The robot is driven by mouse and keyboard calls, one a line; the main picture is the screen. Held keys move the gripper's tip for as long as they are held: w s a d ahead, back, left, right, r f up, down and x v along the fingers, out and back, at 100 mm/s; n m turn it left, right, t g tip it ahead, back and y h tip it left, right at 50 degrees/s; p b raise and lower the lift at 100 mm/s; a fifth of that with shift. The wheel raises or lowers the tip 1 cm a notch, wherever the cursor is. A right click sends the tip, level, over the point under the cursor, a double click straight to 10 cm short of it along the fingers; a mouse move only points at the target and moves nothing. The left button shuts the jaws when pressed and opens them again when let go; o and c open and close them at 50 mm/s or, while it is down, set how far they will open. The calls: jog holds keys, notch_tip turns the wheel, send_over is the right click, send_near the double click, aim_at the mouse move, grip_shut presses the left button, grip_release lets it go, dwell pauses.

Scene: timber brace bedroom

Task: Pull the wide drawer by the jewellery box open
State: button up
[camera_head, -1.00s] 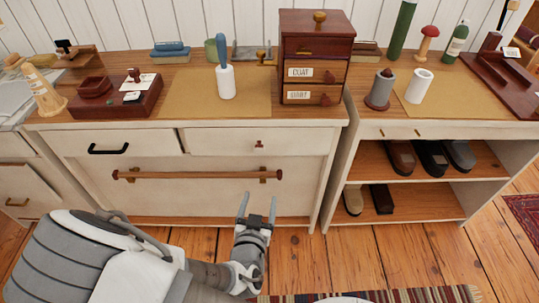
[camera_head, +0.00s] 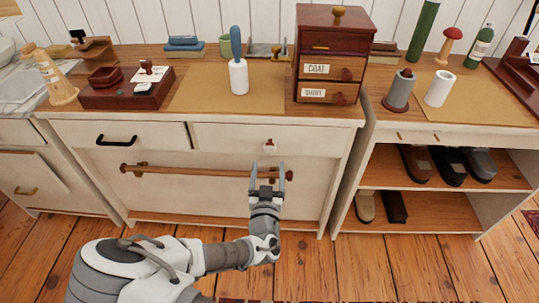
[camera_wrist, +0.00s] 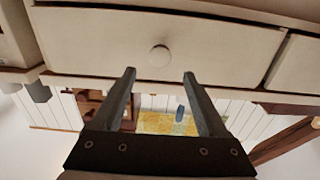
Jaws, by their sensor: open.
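The wooden jewellery box (camera_head: 318,55), with labelled small drawers, stands on the cream dresser. Below it, under two smaller drawers, is the wide drawer front (camera_head: 170,195) with a long wooden bar handle (camera_head: 195,172). It looks shut. My gripper (camera_head: 268,167) is open, its fingers pointing up in front of the bar's right end; nothing shows held, and I cannot tell whether it touches the bar. In the wrist view my gripper (camera_wrist: 160,75) shows two spread fingers below a round knob (camera_wrist: 159,56) on a pale drawer front. The bar is not seen there.
The upper right drawer (camera_head: 235,137) has a small knob; the upper left drawer (camera_head: 80,140) has a black handle (camera_head: 117,141). A shoe shelf (camera_head: 440,205) stands close on the right. Wooden floor (camera_head: 330,270) is clear in front.

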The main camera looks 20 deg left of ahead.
aim_at(270, 149)
jog(key=b+x, duration=0.1)
jog(key=x, duration=0.5)
jog(key=shift+w, duration=0.2)
jog(key=shift+c, duration=0.2)
grip_shut()
dwell(1.0)
